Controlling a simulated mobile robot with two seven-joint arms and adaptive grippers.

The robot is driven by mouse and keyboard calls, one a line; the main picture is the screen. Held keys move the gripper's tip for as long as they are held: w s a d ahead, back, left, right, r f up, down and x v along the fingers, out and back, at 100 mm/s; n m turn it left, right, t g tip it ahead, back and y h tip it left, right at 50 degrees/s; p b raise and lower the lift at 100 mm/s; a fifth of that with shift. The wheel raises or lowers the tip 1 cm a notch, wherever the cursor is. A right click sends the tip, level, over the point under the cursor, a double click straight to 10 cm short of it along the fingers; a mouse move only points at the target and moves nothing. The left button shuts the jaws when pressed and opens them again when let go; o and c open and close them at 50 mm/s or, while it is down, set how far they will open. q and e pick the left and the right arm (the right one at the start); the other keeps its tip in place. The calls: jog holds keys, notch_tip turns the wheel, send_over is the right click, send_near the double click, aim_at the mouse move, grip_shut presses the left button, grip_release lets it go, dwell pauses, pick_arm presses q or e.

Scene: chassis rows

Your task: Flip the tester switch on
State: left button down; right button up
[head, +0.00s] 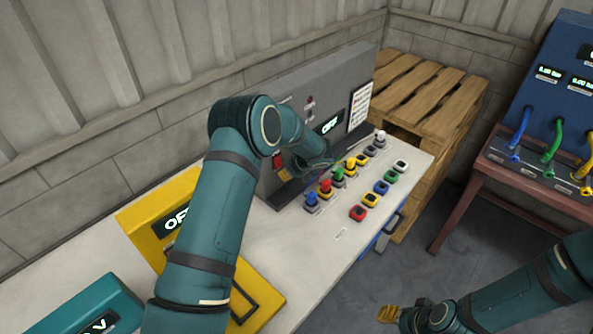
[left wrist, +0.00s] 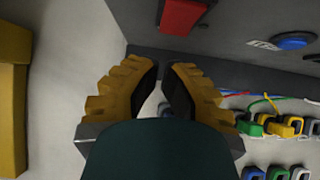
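The grey tester (head: 350,72) stands at the back of the bench, with a lit display (head: 328,124) partly covered by my arm; the visible letters look like OFF. A red block-like part (head: 278,160), which may be the switch, is on its front face, and a red part also shows at the top of the left wrist view (left wrist: 183,14). My left gripper (left wrist: 163,70) has its fingertips close together with a narrow gap, just short of the red part and apart from it, empty. In the head view it is mostly hidden by my arm. My right gripper (head: 388,314) is low at the right, small and unclear.
Several coloured plugs (head: 326,186) and sockets (head: 371,199) line the bench top (head: 330,255). A yellow box (head: 140,217) and a teal box (head: 95,300) stand left. Wooden pallets (head: 440,95) are behind. A blue panel (head: 560,70) with hoses sits on a brown table (head: 500,180).

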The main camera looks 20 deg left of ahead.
aim_at(275, 172)
pick_arm(q)
jog(key=shift+w+a+f, duration=0.1)
jog(key=shift+w+a, duration=0.1)
jog(key=shift+a, duration=0.35)
jog(key=shift+w+a, duration=0.2)
jog(key=shift+a, duration=0.3)
jog(key=shift+w+a+f+b, duration=0.1)
jog(key=shift+a+f+b, duration=0.15)
jog(key=shift+a+b, duration=0.25)
jog(key=shift+d+r, duration=0.1)
jog(key=shift+r, duration=0.2)
